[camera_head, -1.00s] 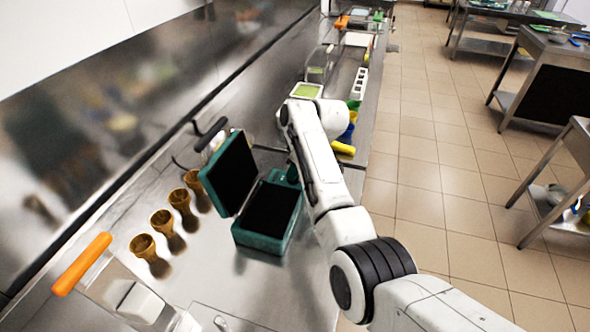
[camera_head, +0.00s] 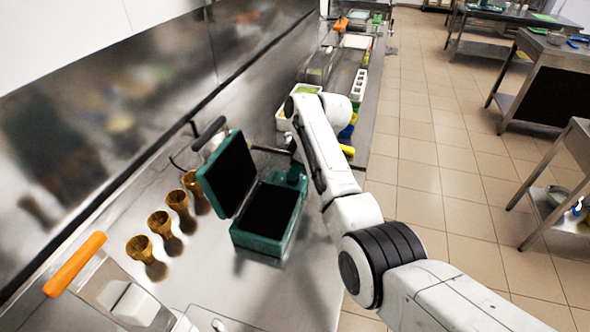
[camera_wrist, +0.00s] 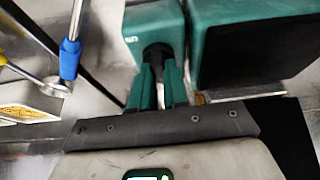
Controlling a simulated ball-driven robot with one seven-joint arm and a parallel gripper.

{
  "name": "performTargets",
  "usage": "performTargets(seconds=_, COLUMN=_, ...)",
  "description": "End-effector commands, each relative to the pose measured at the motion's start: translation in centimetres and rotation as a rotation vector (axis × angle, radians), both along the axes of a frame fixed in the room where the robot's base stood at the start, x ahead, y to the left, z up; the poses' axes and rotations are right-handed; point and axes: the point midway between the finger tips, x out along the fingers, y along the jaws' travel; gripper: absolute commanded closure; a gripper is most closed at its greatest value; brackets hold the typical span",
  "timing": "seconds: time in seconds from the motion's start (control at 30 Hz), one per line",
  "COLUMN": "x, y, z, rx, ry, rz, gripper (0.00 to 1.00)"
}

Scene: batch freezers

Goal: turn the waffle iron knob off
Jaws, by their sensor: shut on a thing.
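The green waffle iron (camera_head: 259,244) stands on the steel counter with its lid (camera_head: 206,181) raised, showing black inner plates. Its small control box (camera_head: 292,179) sits at its far right side, partly beside my arm. In the wrist view the control box (camera_wrist: 150,22) is at the top centre, with the iron's body (camera_wrist: 206,60) to its right. A dark round knob (camera_wrist: 157,51) shows on the box's face. My gripper (camera_wrist: 158,76) has its fingers closed around the knob, which is mostly hidden between them.
Several waffle cones (camera_head: 158,224) stand in a row left of the iron. An orange-handled tool (camera_head: 75,264) lies at the near left. A blue-handled tool (camera_wrist: 70,60) is left of my gripper.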

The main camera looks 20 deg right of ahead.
Motion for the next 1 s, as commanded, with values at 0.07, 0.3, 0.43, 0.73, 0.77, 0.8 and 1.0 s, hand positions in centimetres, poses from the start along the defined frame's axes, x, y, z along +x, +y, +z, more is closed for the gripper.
performTargets(seconds=0.07, x=0.1, y=0.0, z=0.1, rx=-0.001, ry=-0.004, rz=0.002, gripper=0.80)
performTargets(seconds=0.3, x=0.0, y=0.0, z=0.1, rx=0.000, ry=-0.002, rz=0.001, gripper=0.60)
performTargets(seconds=0.43, x=0.0, y=0.0, z=0.0, rx=0.000, ry=-0.002, rz=0.001, gripper=0.60)
performTargets(seconds=0.73, x=-0.3, y=-0.6, z=1.8, rx=0.000, ry=-0.005, rz=-0.002, gripper=0.60)
performTargets(seconds=0.77, x=-0.4, y=-0.8, z=2.2, rx=0.000, ry=-0.005, rz=-0.002, gripper=0.60)
performTargets(seconds=0.8, x=-0.6, y=-1.0, z=2.8, rx=0.000, ry=-0.006, rz=-0.002, gripper=0.60)
performTargets(seconds=1.0, x=-1.4, y=-2.2, z=6.5, rx=0.000, ry=-0.006, rz=-0.001, gripper=0.60)
